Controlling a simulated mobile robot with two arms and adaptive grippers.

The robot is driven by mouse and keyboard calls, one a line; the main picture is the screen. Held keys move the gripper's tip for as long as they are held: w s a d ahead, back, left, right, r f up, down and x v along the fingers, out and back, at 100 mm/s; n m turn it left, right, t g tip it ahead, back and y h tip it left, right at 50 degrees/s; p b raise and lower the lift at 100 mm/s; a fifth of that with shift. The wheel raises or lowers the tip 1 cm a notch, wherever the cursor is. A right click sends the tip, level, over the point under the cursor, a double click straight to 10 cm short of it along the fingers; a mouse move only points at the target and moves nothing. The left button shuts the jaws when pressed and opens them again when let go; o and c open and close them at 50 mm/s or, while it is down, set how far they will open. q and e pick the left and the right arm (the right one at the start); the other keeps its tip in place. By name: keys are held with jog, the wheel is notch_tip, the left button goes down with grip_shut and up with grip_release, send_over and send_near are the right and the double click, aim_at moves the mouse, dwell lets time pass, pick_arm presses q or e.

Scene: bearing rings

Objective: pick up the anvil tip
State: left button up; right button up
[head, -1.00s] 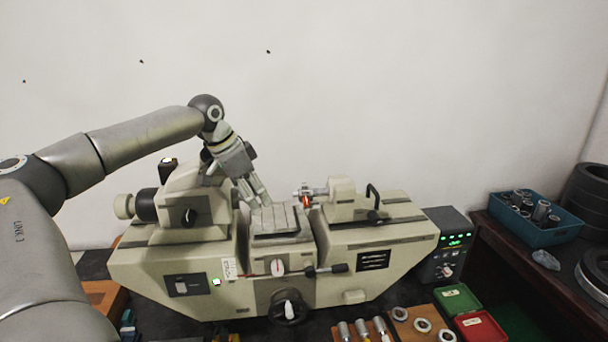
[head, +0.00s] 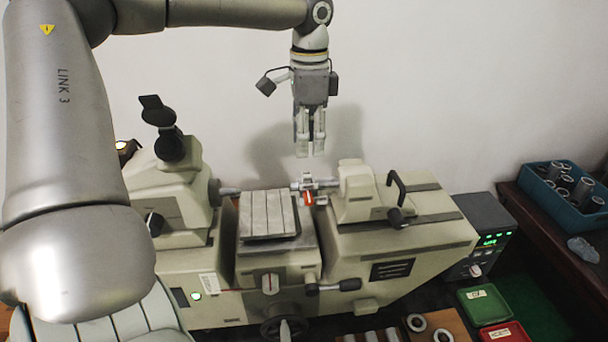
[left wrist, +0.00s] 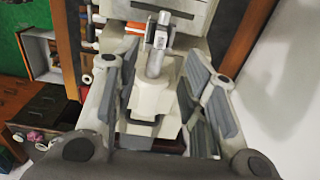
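The anvil tip (head: 307,184) appears to be the small metal fitting, with a red part just below it, at the end of the right-hand spindle of the measuring machine (head: 420,236). My left gripper (head: 310,153) points down above it, apart from it, with its two fingers spread and nothing between them. In the left wrist view the metal fitting (left wrist: 158,38) and its spindle (left wrist: 154,66) show between the open finger pads. I cannot tell exactly where the tip ends and the spindle begins. My right gripper is not in view.
A grooved table (head: 268,214) sits in the middle of the machine, left of the fitting. A black handle (head: 397,184) stands on the right-hand block. A blue bin (head: 566,200), green tray (head: 484,303) and red tray (head: 503,333) lie to the right.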

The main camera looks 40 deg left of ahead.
aim_at(309, 173)
pick_arm(q)
jog(key=shift+s+d+f, duration=0.1)
jog(key=shift+d+f, duration=0.05)
jog(key=shift+f, duration=0.35)
jog(key=shift+d+f, duration=0.15)
jog(key=shift+f, duration=0.3)
jog(key=shift+a+f, duration=0.1)
jog(key=shift+f, duration=0.25)
jog(key=shift+w+a+f+p, duration=0.15)
jog(key=shift+w+f+p, duration=0.15)
jog(key=shift+p, duration=0.2)
notch_tip(309, 173, down, 3)
jog(key=shift+f+p, duration=0.1)
jog(key=shift+p, duration=0.8)
jog(key=shift+f, duration=0.75)
jog(key=shift+c, duration=0.3)
grip_shut()
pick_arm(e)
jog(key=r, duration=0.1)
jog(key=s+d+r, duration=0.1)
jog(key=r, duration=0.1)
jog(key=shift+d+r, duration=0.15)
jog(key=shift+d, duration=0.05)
